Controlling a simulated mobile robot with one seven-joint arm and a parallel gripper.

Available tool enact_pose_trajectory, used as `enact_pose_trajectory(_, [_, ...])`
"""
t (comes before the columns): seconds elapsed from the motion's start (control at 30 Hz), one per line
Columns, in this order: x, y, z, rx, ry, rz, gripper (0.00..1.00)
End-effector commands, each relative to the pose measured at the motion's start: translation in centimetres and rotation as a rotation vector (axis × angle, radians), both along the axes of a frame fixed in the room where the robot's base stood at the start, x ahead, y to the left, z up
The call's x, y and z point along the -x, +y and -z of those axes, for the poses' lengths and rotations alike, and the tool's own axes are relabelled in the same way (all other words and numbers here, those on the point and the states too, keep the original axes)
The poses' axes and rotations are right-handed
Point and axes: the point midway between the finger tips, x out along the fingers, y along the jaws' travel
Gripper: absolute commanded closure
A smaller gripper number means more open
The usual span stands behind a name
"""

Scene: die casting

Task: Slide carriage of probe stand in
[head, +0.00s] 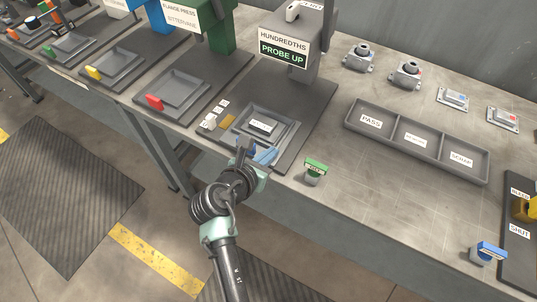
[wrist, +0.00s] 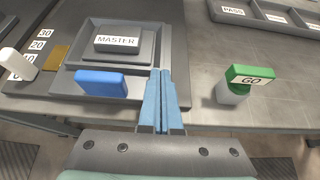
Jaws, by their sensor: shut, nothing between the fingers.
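The probe stand (head: 305,72) has a display reading HUNDREDTHS and PROBE UP. Its carriage (wrist: 75,54) is a stepped grey tray on a dark base plate, and a grey block labelled MASTER (wrist: 118,40) sits on it. A blue handle (wrist: 101,84) is at the carriage's front edge; it is partly hidden by my arm in the head view (head: 246,149). My gripper (wrist: 164,74) is shut and empty, its light blue fingers just right of the handle at the front of the carriage. In the wrist view a small gap shows between fingers and handle.
A green GO gauge (wrist: 245,80) stands close on the right. A white slider (wrist: 18,64) with a 30-20-10 scale is on the left. A PASS/SCRAP tray (head: 411,150) lies further right. Stands with red (head: 155,102) and yellow handles are on the left. Bench between GO and the tray is clear.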

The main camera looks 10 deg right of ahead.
Motion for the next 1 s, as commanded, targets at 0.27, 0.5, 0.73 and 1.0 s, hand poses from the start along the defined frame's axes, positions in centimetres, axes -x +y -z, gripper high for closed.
enact_pose_trajectory(0.27, [-4.9,-3.7,-0.1,0.0,-0.001,0.005,1.0])
enact_pose_trajectory(0.5, [-9.2,-6.8,0.2,-0.001,-0.002,0.003,1.0])
enact_pose_trajectory(0.73, [-11.3,-8.4,0.1,0.0,0.0,0.002,1.0])
enact_pose_trajectory(1.0, [-11.6,-8.6,-0.2,0.001,-0.003,0.002,1.0])
